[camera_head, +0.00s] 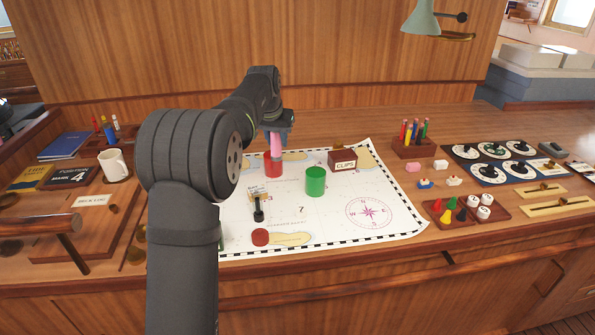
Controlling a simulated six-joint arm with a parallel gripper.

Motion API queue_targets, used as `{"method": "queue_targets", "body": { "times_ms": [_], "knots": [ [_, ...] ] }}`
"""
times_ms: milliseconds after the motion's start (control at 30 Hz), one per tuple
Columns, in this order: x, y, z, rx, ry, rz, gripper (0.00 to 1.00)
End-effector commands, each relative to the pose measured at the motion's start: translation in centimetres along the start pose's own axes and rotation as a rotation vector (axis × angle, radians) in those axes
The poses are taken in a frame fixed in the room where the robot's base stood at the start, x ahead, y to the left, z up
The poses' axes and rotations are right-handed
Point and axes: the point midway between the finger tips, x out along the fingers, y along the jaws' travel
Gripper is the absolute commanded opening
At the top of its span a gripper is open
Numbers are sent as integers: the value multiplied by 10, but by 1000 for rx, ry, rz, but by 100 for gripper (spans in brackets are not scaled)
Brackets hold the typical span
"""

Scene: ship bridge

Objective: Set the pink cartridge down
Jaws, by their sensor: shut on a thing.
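The pink cartridge (276,146) hangs upright below my gripper (276,131), over the chart on the desk. My gripper is shut on its upper part, and the fingers are small and partly hidden by my wrist. A red cylinder (273,169) stands on the chart directly below the pink cartridge in the picture. I cannot tell whether the two touch or whether one is behind the other.
On the chart (320,228), a green cylinder (315,182) stands to the right, with a CLIPS box (342,161) behind it. A black-handled stamp (258,213) and a red disc (260,237) lie nearer. My arm hides the chart's left part. The right front of the chart is clear.

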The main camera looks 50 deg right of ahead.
Motion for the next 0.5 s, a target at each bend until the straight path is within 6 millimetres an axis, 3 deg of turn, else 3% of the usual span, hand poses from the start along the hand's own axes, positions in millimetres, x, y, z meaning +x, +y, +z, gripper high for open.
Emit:
{"method": "queue_targets", "body": {
  "times_ms": [33, 200, 333, 500],
  "knots": [
    [6, 27, -14, 10, 1, 2, 5],
    [16, 99, -43, 6, 5, 0, 5],
    [20, 137, -55, 0, 10, -2, 5],
    [24, 156, -60, -6, 13, -4, 5]
  ]
}}
